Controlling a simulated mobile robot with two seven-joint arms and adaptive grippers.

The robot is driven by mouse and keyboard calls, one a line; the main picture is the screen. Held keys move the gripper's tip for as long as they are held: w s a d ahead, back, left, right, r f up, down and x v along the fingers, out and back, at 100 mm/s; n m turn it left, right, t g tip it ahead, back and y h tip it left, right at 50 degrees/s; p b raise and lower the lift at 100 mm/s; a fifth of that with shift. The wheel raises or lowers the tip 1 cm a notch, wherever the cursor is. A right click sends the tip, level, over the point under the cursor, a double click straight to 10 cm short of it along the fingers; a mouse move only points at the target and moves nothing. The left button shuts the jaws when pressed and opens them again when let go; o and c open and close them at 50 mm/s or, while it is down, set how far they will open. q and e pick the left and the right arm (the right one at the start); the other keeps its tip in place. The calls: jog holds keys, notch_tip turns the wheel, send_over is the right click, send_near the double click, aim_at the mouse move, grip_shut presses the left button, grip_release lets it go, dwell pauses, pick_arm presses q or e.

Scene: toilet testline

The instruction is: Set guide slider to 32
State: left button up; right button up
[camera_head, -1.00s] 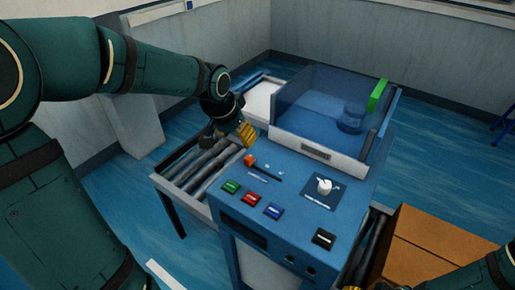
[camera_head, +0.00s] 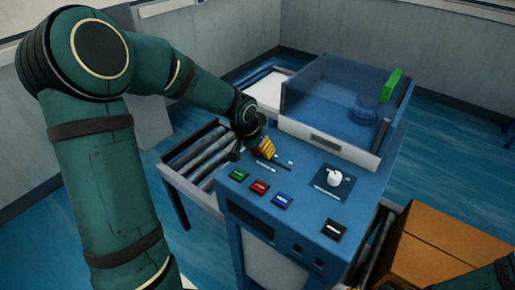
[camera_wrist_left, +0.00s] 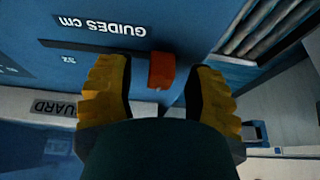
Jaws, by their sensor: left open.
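The guide slider's orange-red knob (camera_wrist_left: 162,70) sits between the two yellow fingers of my left gripper (camera_wrist_left: 160,92) in the left wrist view. The fingers are open, with gaps on both sides of the knob, and the right finger looks nearer to it. The printed "GUIDES cm" label (camera_wrist_left: 102,25) and a "32" mark (camera_wrist_left: 68,59) show upside down on the blue panel. In the head view my left gripper (camera_head: 264,148) is at the panel's slider slot (camera_head: 275,166) and hides the knob.
Green, red and blue buttons (camera_head: 259,187) lie in front of the slot. A white rotary knob (camera_head: 334,178) and a black switch (camera_head: 333,229) are to the right. A clear guard box (camera_head: 335,95) stands behind. Cardboard boxes (camera_head: 440,245) are at the lower right.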

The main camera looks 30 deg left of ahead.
pick_arm(q)
grip_shut()
jog(key=shift+f, duration=0.1)
